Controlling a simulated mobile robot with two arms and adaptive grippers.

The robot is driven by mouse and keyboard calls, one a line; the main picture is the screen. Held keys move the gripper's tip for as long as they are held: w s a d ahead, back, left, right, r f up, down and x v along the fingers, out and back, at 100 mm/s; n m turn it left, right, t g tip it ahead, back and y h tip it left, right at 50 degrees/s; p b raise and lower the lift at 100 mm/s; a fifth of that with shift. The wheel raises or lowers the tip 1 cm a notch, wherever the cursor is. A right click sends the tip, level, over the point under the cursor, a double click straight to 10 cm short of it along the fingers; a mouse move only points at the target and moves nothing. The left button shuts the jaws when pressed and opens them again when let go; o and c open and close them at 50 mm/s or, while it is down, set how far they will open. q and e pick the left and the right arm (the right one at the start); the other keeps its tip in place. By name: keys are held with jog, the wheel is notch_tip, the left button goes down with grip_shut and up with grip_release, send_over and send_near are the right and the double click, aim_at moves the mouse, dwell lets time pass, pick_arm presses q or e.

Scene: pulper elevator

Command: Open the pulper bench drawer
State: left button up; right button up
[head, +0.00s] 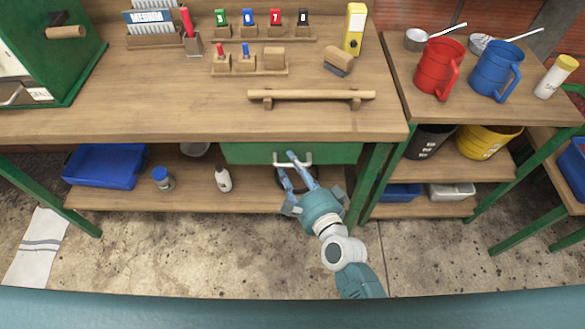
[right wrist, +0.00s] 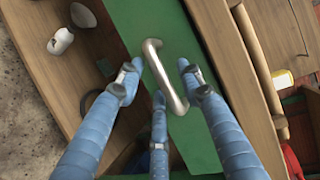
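The pulper bench drawer (head: 240,153) has a green front under the wooden top and looks shut. Its pale metal bar handle (head: 308,159) is on the middle of the front and also shows in the right wrist view (right wrist: 164,76). My right gripper (head: 288,164) is open at the handle, its blue fingers pointing at the drawer front (right wrist: 135,20). In the right wrist view the handle lies between the spread fingertips (right wrist: 159,84), with clear gaps at the sides. Contact with the third finger cannot be told. My left gripper is not in view.
The bench top (head: 150,115) overhangs the drawer. Below, the lower shelf (head: 130,198) holds a blue tray (head: 105,166), a jar (head: 162,178) and a white bottle (head: 223,179). A green leg (head: 372,180) stands right of my gripper. The floor in front is mostly clear.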

jog(key=shift+w, duration=0.2)
jog(key=shift+a, duration=0.1)
grip_shut()
jog(key=shift+s, duration=0.15)
